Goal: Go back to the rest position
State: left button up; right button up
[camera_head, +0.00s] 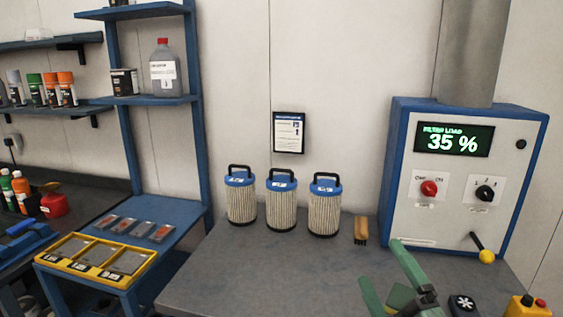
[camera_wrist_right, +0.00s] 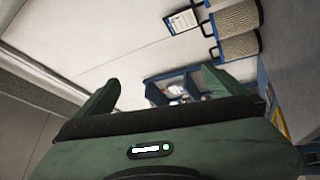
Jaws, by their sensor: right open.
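My right gripper (camera_head: 384,270) is green and reaches in at the bottom right of the head view, over the front of the grey workbench (camera_head: 240,284). Its two fingers are spread apart with nothing between them. In the right wrist view the gripper (camera_wrist_right: 162,88) also shows open and empty, with the blue shelf unit and wall far beyond it. My left gripper is in neither view.
Three pleated filters (camera_head: 240,203) stand upright at the bench's back, beside a brush (camera_head: 361,230). A blue-framed control box (camera_head: 455,183) reading 35 % stands at right. A yellow button box (camera_head: 526,307) is at lower right. The bench's front middle is clear.

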jog(key=s+d+f+m+g+h, duration=0.2)
jog(key=s+f+m+g, duration=0.15)
jog(key=f, duration=0.35)
jog(key=s+d+f+m+g+h, duration=0.2)
jog(key=s+f+m+g+h, duration=0.1)
jog(key=f+m, duration=0.3)
jog(key=s+d+f+m+g+h, duration=0.2)
jog(key=s+f+m+g, duration=0.15)
jog(key=f, duration=0.45)
jog(key=s+a+f+m+g+y, duration=0.1)
jog(key=s+a+f+m+g, duration=0.25)
jog(key=s, duration=0.55)
jog(key=s+a+f+g+y, duration=0.1)
jog(key=s+a+f+g, duration=0.1)
jog(key=s+f+g, duration=0.5)
notch_tip(320, 180, down, 25)
jog(key=s+t, duration=0.2)
jog(key=s, duration=0.1)
jog(key=s+d+f, duration=0.2)
jog(key=s+f, duration=0.6)
jog(key=s+d+f+g, duration=0.1)
jog(key=s+f, duration=0.7)
jog(key=shift+s+d+n, duration=0.3)
jog(key=shift+d+n, duration=0.05)
jog(key=shift+n, duration=0.1)
jog(key=shift+g, duration=0.25)
